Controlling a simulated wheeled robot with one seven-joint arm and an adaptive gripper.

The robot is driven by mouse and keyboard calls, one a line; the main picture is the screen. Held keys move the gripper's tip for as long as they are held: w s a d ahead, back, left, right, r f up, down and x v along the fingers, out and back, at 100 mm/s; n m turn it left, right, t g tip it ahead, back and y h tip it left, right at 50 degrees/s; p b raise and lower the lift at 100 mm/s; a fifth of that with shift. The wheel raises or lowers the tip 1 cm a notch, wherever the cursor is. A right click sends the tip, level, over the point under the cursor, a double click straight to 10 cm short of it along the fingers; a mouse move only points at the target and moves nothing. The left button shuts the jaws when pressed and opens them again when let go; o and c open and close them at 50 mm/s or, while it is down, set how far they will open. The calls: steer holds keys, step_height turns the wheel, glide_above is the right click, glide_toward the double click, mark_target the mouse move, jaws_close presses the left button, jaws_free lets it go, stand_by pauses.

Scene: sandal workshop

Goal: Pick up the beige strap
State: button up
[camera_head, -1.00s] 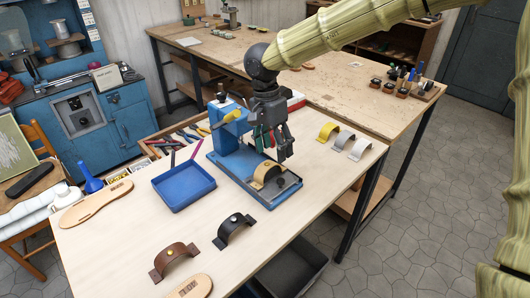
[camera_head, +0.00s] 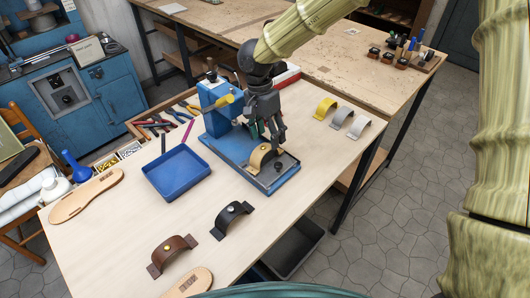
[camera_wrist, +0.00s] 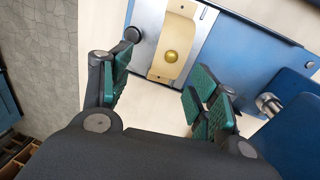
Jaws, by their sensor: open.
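The beige strap (camera_head: 260,156) is an arched band with a brass stud. It sits on the metal plate of the blue press (camera_head: 222,118). In the wrist view the strap (camera_wrist: 174,48) lies at the top centre, beyond my fingertips. My gripper (camera_head: 270,137) is open and empty, close above and just behind the strap in the head view. In the wrist view its green-padded fingers (camera_wrist: 157,92) are spread apart, with the strap's near end in line with the gap between them.
Yellow (camera_head: 325,109), grey (camera_head: 341,117) and white (camera_head: 358,126) straps stand at the right edge. Black (camera_head: 232,219) and brown (camera_head: 173,253) straps stand in front. A blue tray (camera_head: 176,172) is left of the press. The table (camera_head: 120,240) is clear between them.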

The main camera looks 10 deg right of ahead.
mark_target(267, 146)
steer(key=shift+w+f, duration=0.55)
steer(key=shift+f, duration=0.05)
steer(key=shift+w+f+p, duration=0.1)
steer(key=shift+f+p, duration=0.25)
steer(key=shift+p, duration=0.05)
steer(key=shift+f, duration=0.35)
steer(key=shift+s+f+p, duration=0.2)
steer(key=shift+s+p, duration=0.25)
steer(key=shift+s, duration=0.05)
step_height(267, 146, down, 2)
steer(key=shift+s+f, duration=0.1)
steer(key=shift+w+f, duration=0.2)
steer(key=shift+f, duration=0.05)
steer(key=shift+s+r, duration=0.2)
steer(key=shift+s, duration=0.05)
steer(key=shift+s+r, duration=0.1)
steer(key=shift+c, duration=1.4)
steer(key=c, duration=0.6)
steer(key=shift+c, duration=0.5)
